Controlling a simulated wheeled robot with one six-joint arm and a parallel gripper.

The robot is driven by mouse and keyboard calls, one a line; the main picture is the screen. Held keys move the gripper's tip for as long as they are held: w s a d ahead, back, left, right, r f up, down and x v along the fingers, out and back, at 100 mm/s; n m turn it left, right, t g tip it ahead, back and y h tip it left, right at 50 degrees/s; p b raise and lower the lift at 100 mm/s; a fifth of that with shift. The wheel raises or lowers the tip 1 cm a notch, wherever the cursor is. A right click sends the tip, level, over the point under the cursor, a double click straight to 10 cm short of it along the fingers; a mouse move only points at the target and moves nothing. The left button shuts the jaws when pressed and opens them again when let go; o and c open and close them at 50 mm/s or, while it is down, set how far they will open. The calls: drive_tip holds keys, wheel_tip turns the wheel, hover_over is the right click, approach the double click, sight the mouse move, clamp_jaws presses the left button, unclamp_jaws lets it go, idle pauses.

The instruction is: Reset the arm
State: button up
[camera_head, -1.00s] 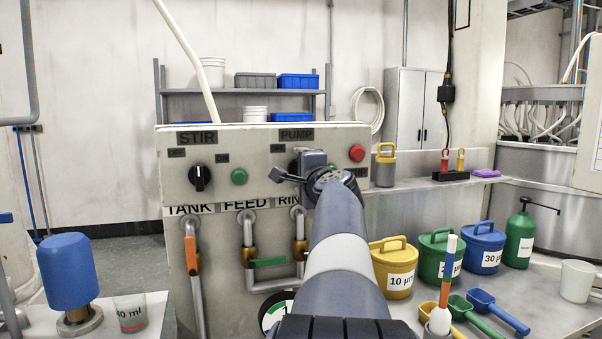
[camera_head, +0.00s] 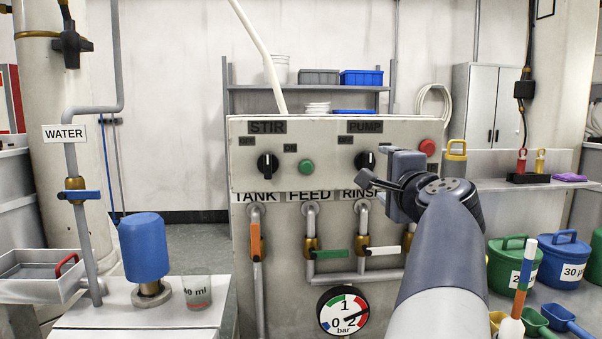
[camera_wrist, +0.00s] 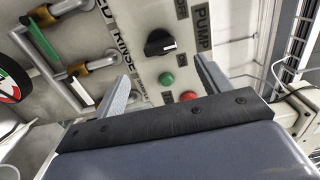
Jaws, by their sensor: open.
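My gripper (camera_head: 385,183) is in front of the right part of a pale control panel (camera_head: 340,130), level with the PUMP knob. In the wrist view my gripper (camera_wrist: 163,82) has its two fingers spread wide with nothing between them. The black PUMP knob (camera_wrist: 160,43) and a green button (camera_wrist: 166,79) lie beyond the fingers, and a red button (camera_wrist: 189,96) shows just above the dark palm edge. No contact with the panel is visible. In the head view my arm hides the panel's lower right part.
Below the panel are an orange lever (camera_head: 255,241), a green lever (camera_head: 333,255), a white lever (camera_head: 383,249) and a pressure gauge (camera_head: 344,311). At left are a blue cylinder (camera_head: 144,247), a cup (camera_head: 197,291) and a WATER pipe valve (camera_head: 77,195). Lidded tubs (camera_head: 513,265) crowd the right bench.

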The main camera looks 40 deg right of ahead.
sight(370, 165)
drive_tip(key=p+x, duration=0.1)
drive_tip(key=x, duration=1)
drive_tip(key=shift+p, duration=0.35)
drive_tip(key=shift+a, duration=0.1)
